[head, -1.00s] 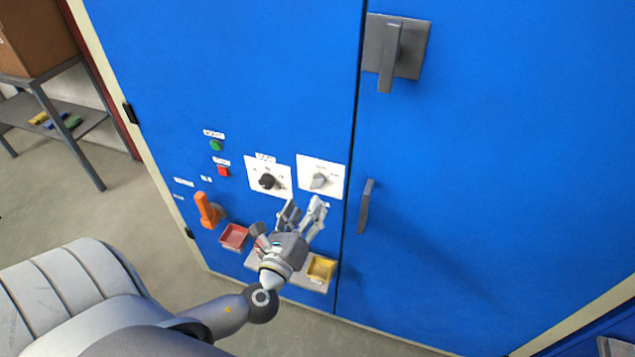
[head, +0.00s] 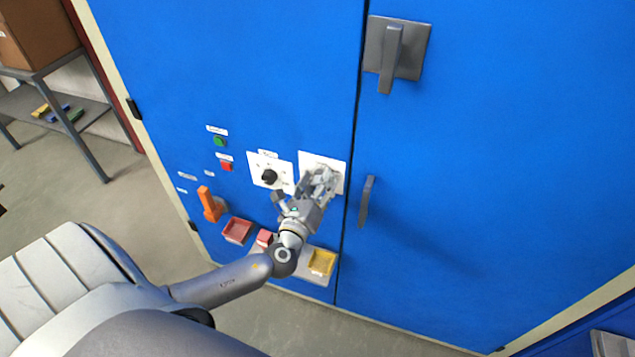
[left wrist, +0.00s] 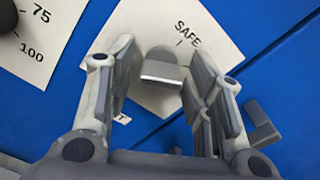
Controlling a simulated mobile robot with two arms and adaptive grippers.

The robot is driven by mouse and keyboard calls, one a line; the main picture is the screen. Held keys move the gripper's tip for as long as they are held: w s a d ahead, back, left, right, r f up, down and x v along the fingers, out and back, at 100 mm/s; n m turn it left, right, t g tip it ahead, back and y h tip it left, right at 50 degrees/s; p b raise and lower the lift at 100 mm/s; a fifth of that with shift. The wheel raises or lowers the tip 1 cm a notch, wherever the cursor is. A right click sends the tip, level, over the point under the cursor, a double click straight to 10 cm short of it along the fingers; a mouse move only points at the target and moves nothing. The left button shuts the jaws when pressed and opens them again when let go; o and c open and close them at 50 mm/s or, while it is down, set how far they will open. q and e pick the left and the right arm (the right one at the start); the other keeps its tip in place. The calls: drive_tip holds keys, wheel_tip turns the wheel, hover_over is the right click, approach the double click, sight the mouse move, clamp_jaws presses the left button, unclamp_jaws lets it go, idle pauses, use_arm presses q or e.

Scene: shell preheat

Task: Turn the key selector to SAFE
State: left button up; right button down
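The key selector is a grey knob (left wrist: 161,68) on a white plate (left wrist: 140,28) in the left wrist view. The word SAFE and a tick mark are printed just above it and to its right. I cannot tell which mark the knob points to. My left gripper (left wrist: 162,62) is open, with one finger on each side of the knob and a visible gap on both sides. In the head view the left gripper (head: 320,178) is in front of the plate (head: 318,158) and hides the knob. My right gripper is not in view.
A black dial (head: 269,177) is left of the selector, with green (head: 220,141) and red (head: 227,167) buttons further left. Below are an orange handle (head: 209,203), a red tray (head: 237,230) and a yellow tray (head: 321,261). A door handle (head: 366,201) stands to the right.

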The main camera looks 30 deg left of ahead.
use_arm(q)
drive_tip(key=c, duration=0.8)
drive_tip(key=shift+o, duration=0.2)
drive_tip(key=shift+f+n+b, duration=0.2)
drive_tip(key=shift+n+b, duration=0.9)
drive_tip(key=shift+b, duration=0.15)
drive_tip(key=n+b, duration=0.2)
drive_tip(key=n, duration=0.1)
drive_tip(key=shift+b, duration=0.4)
drive_tip(key=n+b, duration=0.1)
drive_tip(key=n, duration=0.3)
drive_tip(key=shift+r+b, duration=0.2)
drive_tip(key=shift+b, duration=0.2)
drive_tip(key=shift+d+r+n+b, duration=0.1)
drive_tip(key=shift+n+b, duration=0.3)
drive_tip(key=shift+n, duration=0.9)
